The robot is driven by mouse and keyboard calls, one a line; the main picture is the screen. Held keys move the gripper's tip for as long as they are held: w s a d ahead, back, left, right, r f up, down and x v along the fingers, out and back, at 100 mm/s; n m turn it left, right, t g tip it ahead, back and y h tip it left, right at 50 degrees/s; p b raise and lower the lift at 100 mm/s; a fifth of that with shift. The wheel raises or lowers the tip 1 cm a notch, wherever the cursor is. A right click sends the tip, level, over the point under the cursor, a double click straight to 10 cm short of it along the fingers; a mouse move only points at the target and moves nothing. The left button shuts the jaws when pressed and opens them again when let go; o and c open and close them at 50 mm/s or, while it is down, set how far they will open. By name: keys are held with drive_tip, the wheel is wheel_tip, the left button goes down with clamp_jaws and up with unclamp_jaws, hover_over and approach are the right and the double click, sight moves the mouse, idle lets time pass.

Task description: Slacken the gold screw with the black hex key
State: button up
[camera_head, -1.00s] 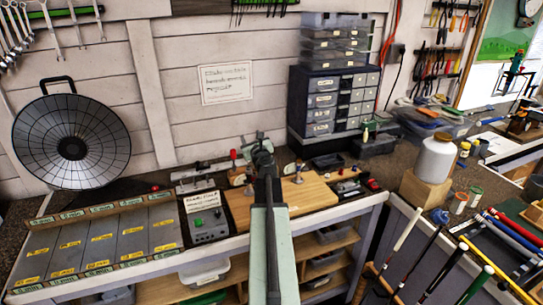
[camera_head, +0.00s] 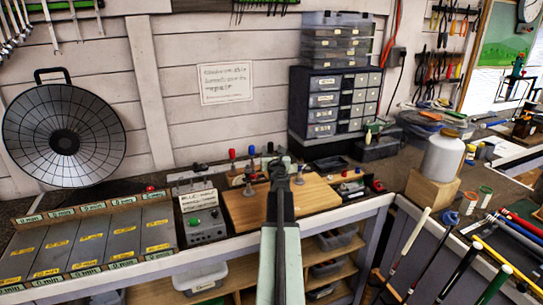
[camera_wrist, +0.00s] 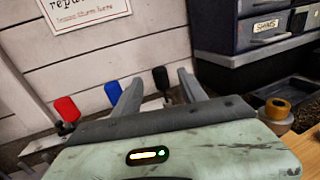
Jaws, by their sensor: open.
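A black-handled tool (camera_wrist: 161,78), likely the black hex key, stands upright by the wall. In the wrist view its handle shows between the spread fingers of my gripper (camera_wrist: 160,77). It appears beyond them, with no clear contact; its lower part is hidden behind my gripper. Its handle also shows in the head view (camera_head: 271,147), behind my gripper (camera_head: 280,163). My gripper is open and empty above the wooden board (camera_head: 243,207). A gold-coloured round piece (camera_wrist: 277,108) is at the right of the wrist view; I cannot tell whether it is the gold screw.
A dark drawer cabinet (camera_head: 300,105) stands behind to the right. A grey control box (camera_head: 205,226) is left of the board.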

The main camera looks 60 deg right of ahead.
sight(271, 145)
drive_tip(key=x, duration=0.6)
drive_tip(key=shift+r, duration=0.1)
drive_tip(key=shift+s+a, duration=0.1)
clamp_jaws()
